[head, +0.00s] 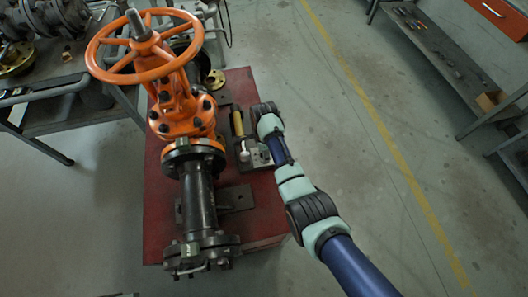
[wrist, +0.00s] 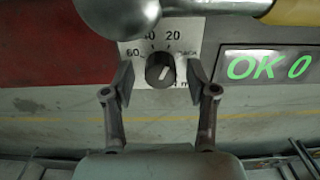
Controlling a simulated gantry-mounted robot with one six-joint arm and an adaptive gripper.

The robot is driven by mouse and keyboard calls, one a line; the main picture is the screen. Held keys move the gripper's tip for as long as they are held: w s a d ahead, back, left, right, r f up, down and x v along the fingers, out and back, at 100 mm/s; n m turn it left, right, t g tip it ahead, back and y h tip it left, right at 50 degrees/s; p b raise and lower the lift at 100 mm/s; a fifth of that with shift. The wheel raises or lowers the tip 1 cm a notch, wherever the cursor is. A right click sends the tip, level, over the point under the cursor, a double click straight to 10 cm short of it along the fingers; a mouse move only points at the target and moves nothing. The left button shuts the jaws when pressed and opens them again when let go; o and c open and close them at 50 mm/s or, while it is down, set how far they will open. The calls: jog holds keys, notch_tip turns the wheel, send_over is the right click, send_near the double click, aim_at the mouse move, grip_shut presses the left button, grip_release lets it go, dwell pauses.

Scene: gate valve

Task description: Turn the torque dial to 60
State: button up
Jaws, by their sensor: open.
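The torque dial (wrist: 159,70) is a small dark round knob on a white scale plate (wrist: 190,35) in the wrist view. The numbers 60, 40 and 20 show around its upper left and top; other print at the right is partly hidden by a finger. A pale mark on the knob seems to point to the lower right. My gripper (wrist: 160,82) is open, with one finger on each side of the dial and a visible gap to the knob on both sides. In the head view the dial is too small to make out, and my arm hides the gripper.
A display (wrist: 268,66) right of the dial reads "OK 0" in green. A grey rounded metal piece (wrist: 118,12) and a yellow handle (wrist: 292,12) lie just above the dial. The orange gate valve (head: 178,95) stands left of my arm on a red base (head: 155,225).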

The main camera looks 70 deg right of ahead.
jog(key=shift+c, duration=0.4)
grip_shut()
jog(key=shift+r+n, duration=0.1)
jog(key=shift+n, duration=0.2)
jog(key=shift+n+p, duration=1.2)
jog(key=n+p, duration=0.2)
jog(key=n, duration=0.3)
jog(key=n+p, duration=0.1)
jog(key=n, duration=0.8)
jog(key=shift+n, duration=0.4)
